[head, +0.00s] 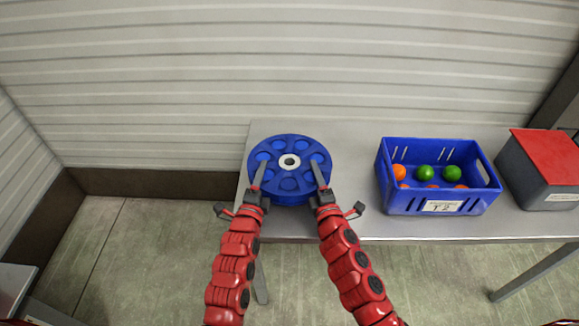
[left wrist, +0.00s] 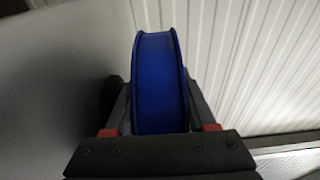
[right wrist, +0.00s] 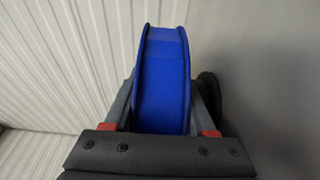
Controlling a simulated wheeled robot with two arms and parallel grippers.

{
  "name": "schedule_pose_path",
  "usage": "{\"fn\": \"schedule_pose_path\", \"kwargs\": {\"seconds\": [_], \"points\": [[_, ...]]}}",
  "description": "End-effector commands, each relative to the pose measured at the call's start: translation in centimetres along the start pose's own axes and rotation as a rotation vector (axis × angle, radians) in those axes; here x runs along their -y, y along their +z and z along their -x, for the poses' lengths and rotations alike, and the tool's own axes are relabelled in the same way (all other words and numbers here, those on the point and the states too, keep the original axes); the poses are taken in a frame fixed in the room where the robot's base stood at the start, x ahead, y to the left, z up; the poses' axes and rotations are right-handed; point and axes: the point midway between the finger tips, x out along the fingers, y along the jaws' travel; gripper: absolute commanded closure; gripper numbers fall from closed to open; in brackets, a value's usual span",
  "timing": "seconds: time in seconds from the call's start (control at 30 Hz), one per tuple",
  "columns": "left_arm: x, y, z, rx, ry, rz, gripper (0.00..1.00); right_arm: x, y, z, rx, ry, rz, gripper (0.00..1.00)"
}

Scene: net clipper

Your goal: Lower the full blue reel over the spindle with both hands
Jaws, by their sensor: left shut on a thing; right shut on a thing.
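The blue reel (head: 291,142) is a thick round disc with several round recesses and a white hub in its middle. It is held level over the left part of the table. My left gripper (head: 259,174) is shut on its near left rim, and the left wrist view shows the rim (left wrist: 160,85) between the fingers. My right gripper (head: 318,173) is shut on its near right rim, seen in the right wrist view (right wrist: 163,85). A dark round piece (right wrist: 209,95) shows on the reel's table side, perhaps the spindle's base. The spindle's post is not clearly seen.
A blue crate (head: 432,205) with orange and green balls stands to the right on the grey table (head: 350,146). Further right is a grey box with a red top (head: 546,157). A ribbed wall (head: 300,60) stands behind the table.

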Motion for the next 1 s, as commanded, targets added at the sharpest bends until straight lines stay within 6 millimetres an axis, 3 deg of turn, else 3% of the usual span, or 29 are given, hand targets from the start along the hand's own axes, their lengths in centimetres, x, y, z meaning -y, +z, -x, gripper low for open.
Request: {"fn": "schedule_pose_path", "kwargs": {"seconds": [0.53,1.0], "points": [[0.4,0.0,0.0,0.000,0.002,0.001,1.00,-0.5,0.0,0.0,0.000,0.001,0.001,1.00],[5.0,0.0,0.0,0.000,0.001,0.001,1.00,-5.1,0.0,0.0,0.000,0.002,0.001,1.00]]}}
